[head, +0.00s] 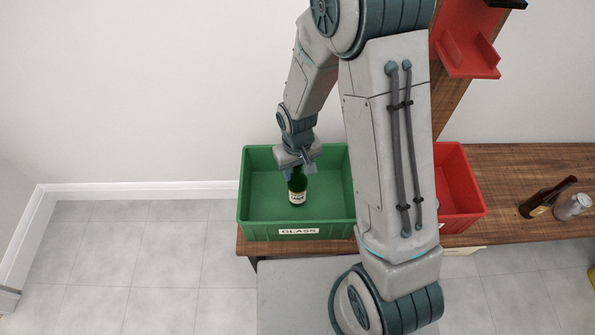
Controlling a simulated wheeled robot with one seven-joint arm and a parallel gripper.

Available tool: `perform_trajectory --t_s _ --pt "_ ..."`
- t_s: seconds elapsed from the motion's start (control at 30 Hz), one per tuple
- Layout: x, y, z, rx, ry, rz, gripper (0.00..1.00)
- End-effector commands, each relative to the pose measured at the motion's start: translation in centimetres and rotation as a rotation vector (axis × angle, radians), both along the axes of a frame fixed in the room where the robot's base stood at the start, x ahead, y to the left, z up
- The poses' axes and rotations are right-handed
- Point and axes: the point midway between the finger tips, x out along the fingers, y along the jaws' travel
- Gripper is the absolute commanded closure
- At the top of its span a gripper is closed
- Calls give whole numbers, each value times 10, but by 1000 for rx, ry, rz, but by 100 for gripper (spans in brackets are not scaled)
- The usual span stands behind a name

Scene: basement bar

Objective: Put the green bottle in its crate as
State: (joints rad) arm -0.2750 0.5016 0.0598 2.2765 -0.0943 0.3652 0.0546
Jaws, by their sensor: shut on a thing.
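The green bottle (298,187) hangs upright in my gripper (297,172), which is shut on its upper part. The bottle has a pale label. In the picture it lies over the inside of the green crate (267,229), which has a white GLASS label on its front. I cannot tell whether the bottle's base touches the crate floor. The crate stands at the left end of the wooden counter. My arm hides the crate's right edge.
A red crate (467,183) stands to the right, partly behind my arm. A brown bottle (546,197) and a grey jar-like container (573,206) are at the counter's right (522,158). A red holder (466,50) is fixed on a wooden post above.

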Motion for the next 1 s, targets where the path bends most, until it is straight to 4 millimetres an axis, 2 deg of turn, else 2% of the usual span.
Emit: perform_trajectory --t_s 0.07,0.3,0.73,0.77,0.8,0.83,1.0 --pt "0 0 -10 -1 2 0 100" --pt "0 0 -9 0 -1 -1 100" --pt "0 0 -22 0 -1 -1 100" --pt "0 0 -21 0 0 -1 48" --pt "0 0 -21 0 0 -1 37" --pt "0 0 -21 0 0 -1 35" --pt "0 0 -21 0 0 -1 35"
